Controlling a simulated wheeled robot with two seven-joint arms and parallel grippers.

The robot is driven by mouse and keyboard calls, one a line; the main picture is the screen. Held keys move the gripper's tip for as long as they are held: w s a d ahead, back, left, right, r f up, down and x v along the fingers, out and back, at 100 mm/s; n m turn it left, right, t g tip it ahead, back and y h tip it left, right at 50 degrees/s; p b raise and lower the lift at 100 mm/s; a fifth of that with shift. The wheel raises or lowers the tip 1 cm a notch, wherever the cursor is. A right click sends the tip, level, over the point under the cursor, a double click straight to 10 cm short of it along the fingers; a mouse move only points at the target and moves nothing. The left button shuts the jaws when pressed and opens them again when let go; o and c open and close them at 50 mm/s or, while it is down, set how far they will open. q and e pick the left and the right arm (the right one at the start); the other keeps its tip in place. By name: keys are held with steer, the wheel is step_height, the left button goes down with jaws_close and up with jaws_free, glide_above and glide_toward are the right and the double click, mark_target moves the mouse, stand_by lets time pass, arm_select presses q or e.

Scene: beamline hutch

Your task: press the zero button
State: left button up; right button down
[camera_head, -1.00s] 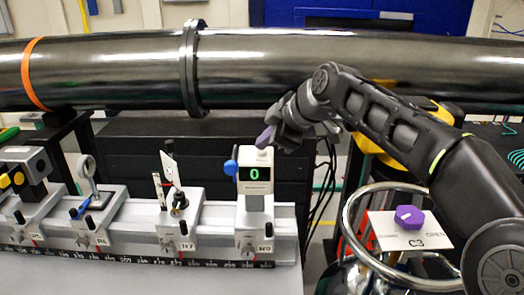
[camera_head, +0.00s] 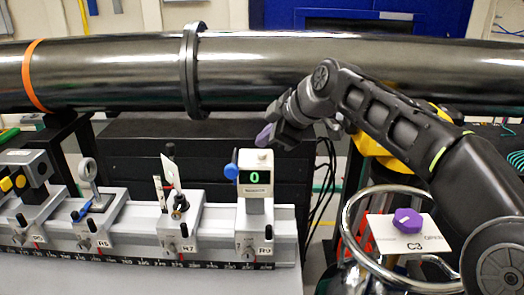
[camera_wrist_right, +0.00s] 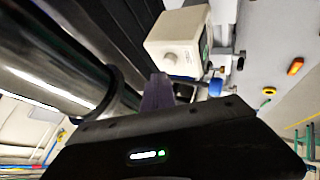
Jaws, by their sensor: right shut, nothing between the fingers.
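The white readout unit (camera_head: 256,172) stands upright on the right end of the rail, its dark display showing a green 0. A small pale round button (camera_head: 262,154) sits on its top. In the right wrist view the button (camera_wrist_right: 171,58) shows on the top face of the white box (camera_wrist_right: 181,36). My right gripper (camera_head: 264,137) is shut and empty, with purple fingertips above the button and apart from it. Its fingertips (camera_wrist_right: 157,92) also show in the wrist view, beside the box's top. My left gripper is not in view.
A blue round knob (camera_head: 231,170) is on the readout's left side. Several carriages with optics stand along the rail (camera_head: 140,258) to the left. A dark beam pipe (camera_head: 110,72) crosses behind. A C3 panel (camera_head: 404,236) with a purple knob (camera_head: 408,220) is at right.

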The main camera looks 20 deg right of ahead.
mark_target(265, 154)
steer(key=shift+r, duration=0.1)
steer(key=shift+r+p, duration=2)
steer(key=shift+r, duration=0.45)
